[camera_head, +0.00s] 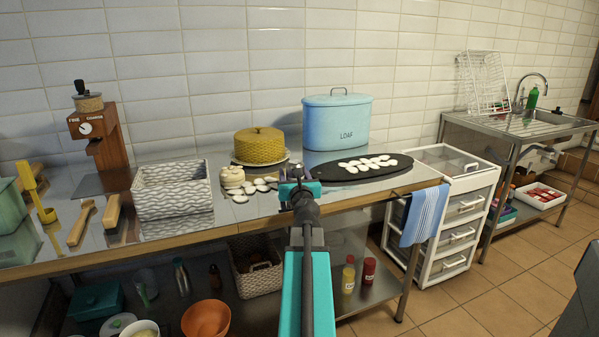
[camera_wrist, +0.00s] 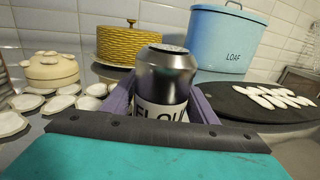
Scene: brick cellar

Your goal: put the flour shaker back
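The flour shaker (camera_wrist: 167,75) is a metal can with a domed top and a white label reading "FLOU", upright in the wrist view. My gripper (camera_wrist: 162,103) has its purple fingers against both sides of the can, shut on it. Its lower part is hidden by the gripper body, so I cannot tell whether it touches the worktop. In the head view my gripper (camera_head: 300,188) is over the steel worktop (camera_head: 250,222), in front of the blue loaf bin, and my arm hides the shaker.
A blue LOAF bin (camera_head: 337,122), yellow woven pot (camera_head: 260,146), cream lidded pot (camera_head: 232,177) with white pieces, and dark oval board (camera_head: 345,173) with white pieces surround the gripper. A grey-white woven basket (camera_head: 173,197) stands left. A blue towel (camera_head: 425,214) hangs at right.

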